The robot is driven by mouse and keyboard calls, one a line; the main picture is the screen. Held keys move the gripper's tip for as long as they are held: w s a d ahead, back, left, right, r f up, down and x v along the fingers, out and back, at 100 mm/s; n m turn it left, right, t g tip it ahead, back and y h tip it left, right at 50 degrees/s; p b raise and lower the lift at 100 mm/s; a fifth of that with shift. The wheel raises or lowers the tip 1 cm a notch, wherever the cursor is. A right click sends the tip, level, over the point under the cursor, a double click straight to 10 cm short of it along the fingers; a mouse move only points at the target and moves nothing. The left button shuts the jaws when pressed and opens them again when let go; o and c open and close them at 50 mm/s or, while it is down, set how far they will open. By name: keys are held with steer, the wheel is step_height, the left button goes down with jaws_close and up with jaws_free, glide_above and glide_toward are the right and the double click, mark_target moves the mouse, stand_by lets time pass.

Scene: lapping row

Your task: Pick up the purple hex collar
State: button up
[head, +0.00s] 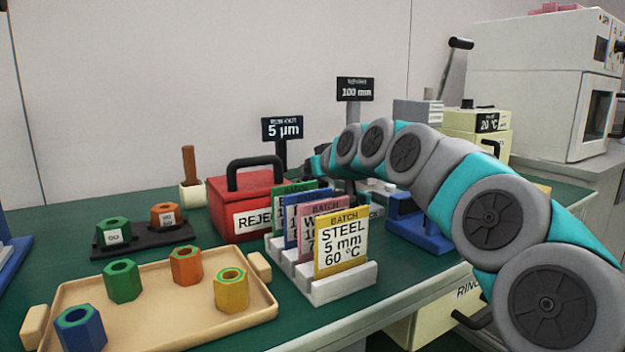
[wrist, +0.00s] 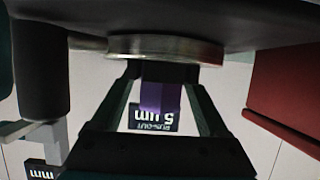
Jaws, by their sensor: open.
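The purple hex collar (wrist: 158,94) shows in the wrist view, upright between the two fingers of my gripper (wrist: 162,72). The picture there is upside down, and the collar meets a round metal disc (wrist: 165,47) that appears to be under it. My gripper is open around the collar; I cannot tell whether either finger touches it. In the head view my gripper (head: 319,164) is small and dark behind the batch cards, and the collar cannot be made out there.
A red reject box (head: 222,188) stands left of my gripper, with a rack of batch cards (head: 327,288) in front. A 5 µm sign (head: 282,128) is behind. A tan tray (head: 190,328) with several coloured hex collars lies at the front left.

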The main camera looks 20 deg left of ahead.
steer(key=shift+c, duration=0.4)
jaws_close()
steer(key=shift+r, duration=0.1)
